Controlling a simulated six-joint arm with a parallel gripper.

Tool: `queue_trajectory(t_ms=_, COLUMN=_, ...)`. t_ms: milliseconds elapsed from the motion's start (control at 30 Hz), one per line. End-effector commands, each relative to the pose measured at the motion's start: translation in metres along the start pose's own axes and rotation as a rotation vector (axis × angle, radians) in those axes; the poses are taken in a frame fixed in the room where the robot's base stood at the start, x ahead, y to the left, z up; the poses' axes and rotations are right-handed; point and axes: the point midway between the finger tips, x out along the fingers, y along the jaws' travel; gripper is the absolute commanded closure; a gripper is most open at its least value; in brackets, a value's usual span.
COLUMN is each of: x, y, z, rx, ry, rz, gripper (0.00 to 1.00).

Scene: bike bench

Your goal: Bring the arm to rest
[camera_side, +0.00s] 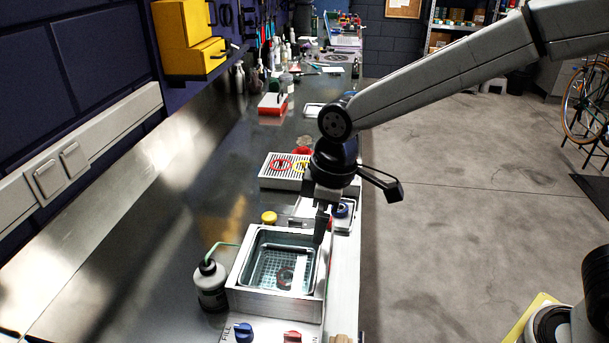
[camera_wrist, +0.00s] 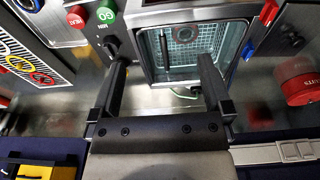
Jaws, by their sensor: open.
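My gripper (camera_side: 324,222) hangs above the bench at the back right corner of a wash basin. In the wrist view my gripper (camera_wrist: 162,70) shows its two black fingers spread wide with nothing between them. The basin (camera_side: 232,286) is a steel box with a wire basket (camera_side: 264,268) in clear liquid. A dark round part and a pale upright strip show inside it. The basin also shows in the wrist view (camera_wrist: 146,62), beyond my fingertips. I cannot tell the exact height of my fingers over its rim.
A grey squeeze bottle (camera_side: 210,288) with a green spout stands left of the basin. A white slotted tray (camera_side: 280,180) with red and yellow rings lies behind it. Blue (camera_side: 243,332) and red knobs sit in front.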

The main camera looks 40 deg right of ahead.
Motion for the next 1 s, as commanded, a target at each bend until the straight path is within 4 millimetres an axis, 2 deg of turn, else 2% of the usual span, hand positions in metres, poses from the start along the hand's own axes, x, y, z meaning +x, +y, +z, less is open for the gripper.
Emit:
queue_trajectory(t_ms=100, x=0.011, y=0.021, z=0.036, rx=0.146, ry=0.010, rz=0.025, gripper=0.00)
queue_trajectory(t_ms=233, x=0.023, y=0.038, z=0.079, rx=0.318, ry=0.026, rz=0.057, gripper=0.00)
queue_trajectory(t_ms=400, x=0.036, y=0.050, z=0.134, rx=0.534, ry=0.051, rz=0.094, gripper=0.00)
queue_trajectory(t_ms=500, x=0.043, y=0.051, z=0.161, rx=0.637, ry=0.064, rz=0.111, gripper=0.00)
queue_trajectory(t_ms=600, x=0.047, y=0.050, z=0.179, rx=0.709, ry=0.075, rz=0.123, gripper=0.00)
queue_trajectory(t_ms=700, x=0.049, y=0.050, z=0.190, rx=0.752, ry=0.082, rz=0.130, gripper=0.00)
queue_trajectory(t_ms=1000, x=0.050, y=0.049, z=0.195, rx=0.772, ry=0.086, rz=0.133, gripper=0.00)
